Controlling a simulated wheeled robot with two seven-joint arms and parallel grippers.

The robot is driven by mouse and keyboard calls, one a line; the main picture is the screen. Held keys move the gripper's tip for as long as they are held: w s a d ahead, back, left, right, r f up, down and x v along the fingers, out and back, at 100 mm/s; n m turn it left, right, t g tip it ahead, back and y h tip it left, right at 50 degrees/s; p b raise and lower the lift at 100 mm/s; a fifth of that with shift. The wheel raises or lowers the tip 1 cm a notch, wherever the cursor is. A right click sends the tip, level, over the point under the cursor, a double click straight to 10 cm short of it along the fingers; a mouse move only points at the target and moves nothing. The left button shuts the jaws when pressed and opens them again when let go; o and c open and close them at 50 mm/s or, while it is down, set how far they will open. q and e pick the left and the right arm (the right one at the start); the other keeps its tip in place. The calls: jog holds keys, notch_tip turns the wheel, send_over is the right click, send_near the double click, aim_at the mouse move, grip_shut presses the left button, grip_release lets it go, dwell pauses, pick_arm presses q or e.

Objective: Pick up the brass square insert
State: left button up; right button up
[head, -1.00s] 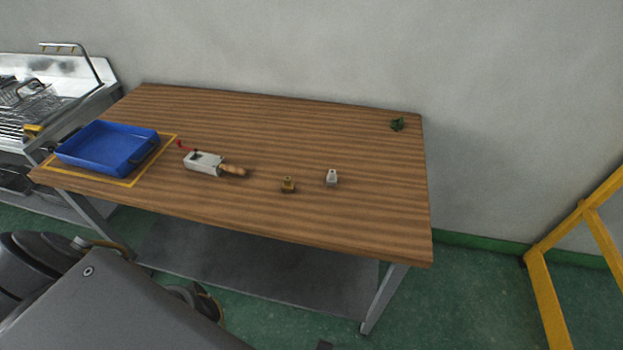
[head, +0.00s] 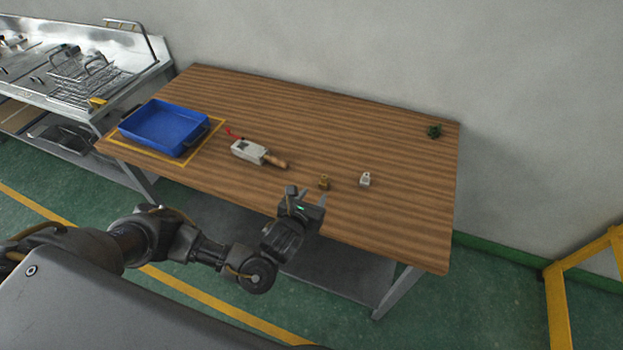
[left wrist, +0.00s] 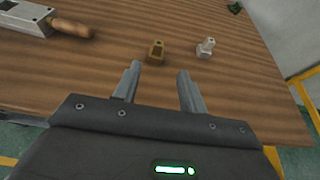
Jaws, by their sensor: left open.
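The brass square insert (head: 324,183) is a small brass-coloured block with a narrower top, standing near the front edge of the wooden table. It also shows in the left wrist view (left wrist: 156,52), just beyond the fingertips and between their lines. My left gripper (head: 307,194) is open and empty at the table's front edge, short of the insert and not touching it. Its two fingers (left wrist: 158,70) point toward the insert in the left wrist view. My right gripper is not in view.
A silver-grey insert (head: 365,180) stands right of the brass one. A grey tool with a wooden handle (head: 276,161) lies to the left. A blue tray (head: 163,128) sits in a yellow outline. A small green object (head: 433,131) is at the back right. The table's middle is clear.

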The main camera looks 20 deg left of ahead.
aim_at(324, 179)
pick_arm(q)
jog(key=b+x, duration=0.1)
jog(key=x, duration=0.4)
jog(key=shift+w+f, duration=0.2)
jog(key=shift+w, duration=0.4)
jog(key=x, duration=0.4)
jog(key=shift+w+a+f, duration=0.1)
jog(key=shift+w+a, duration=0.05)
jog(key=shift+w, duration=0.2)
grip_shut()
